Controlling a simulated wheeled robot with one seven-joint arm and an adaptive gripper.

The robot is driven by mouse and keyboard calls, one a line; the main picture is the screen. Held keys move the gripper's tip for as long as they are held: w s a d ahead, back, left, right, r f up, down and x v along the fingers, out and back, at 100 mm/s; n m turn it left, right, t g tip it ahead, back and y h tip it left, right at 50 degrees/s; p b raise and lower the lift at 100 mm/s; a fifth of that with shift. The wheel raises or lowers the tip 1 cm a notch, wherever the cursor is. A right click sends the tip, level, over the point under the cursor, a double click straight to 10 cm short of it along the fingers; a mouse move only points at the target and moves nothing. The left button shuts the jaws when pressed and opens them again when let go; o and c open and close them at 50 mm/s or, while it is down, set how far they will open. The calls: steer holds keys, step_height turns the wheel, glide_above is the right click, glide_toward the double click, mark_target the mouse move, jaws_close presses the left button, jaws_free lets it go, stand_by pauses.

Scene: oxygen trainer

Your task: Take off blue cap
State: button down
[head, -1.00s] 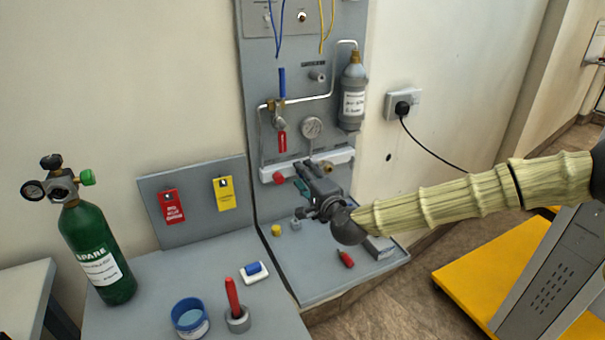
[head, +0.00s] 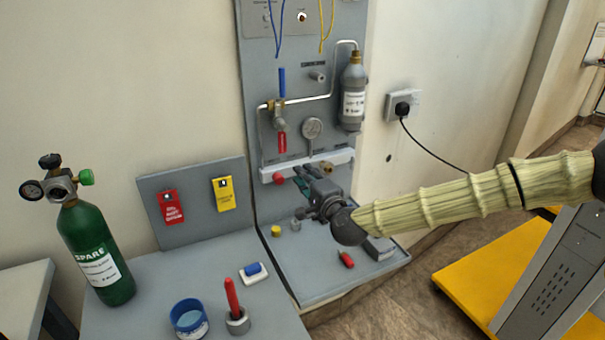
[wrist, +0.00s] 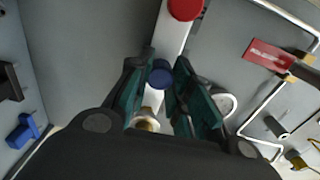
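The blue cap (wrist: 160,75) sits on the white manifold bar (wrist: 172,38) in the wrist view, seen end-on between my fingertips. My gripper (wrist: 163,68) has a teal-padded finger on each side of the cap. The fingers stand apart, with narrow gaps at the tips; firm contact does not show. In the head view my gripper (head: 302,182) is at the front of the bar (head: 335,160) and hides the cap. A red cap (head: 278,177) is on the bar to the left, also at the top of the wrist view (wrist: 185,8).
A pressure gauge (head: 312,128) and a red-handled valve (head: 281,141) are above the bar. A brass fitting (wrist: 147,121) is beside the cap. A yellow piece (head: 276,230) and a red piece (head: 346,259) lie on the shelf below. A green cylinder (head: 98,255) stands left.

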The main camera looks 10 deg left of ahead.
steer(key=shift+n, duration=1.7)
steer(key=shift+n, duration=1.7)
steer(key=n, duration=0.3)
steer(key=shift+n, duration=0.3)
steer(key=shift+n+b, duration=0.4)
steer(key=shift+n, duration=1.3)
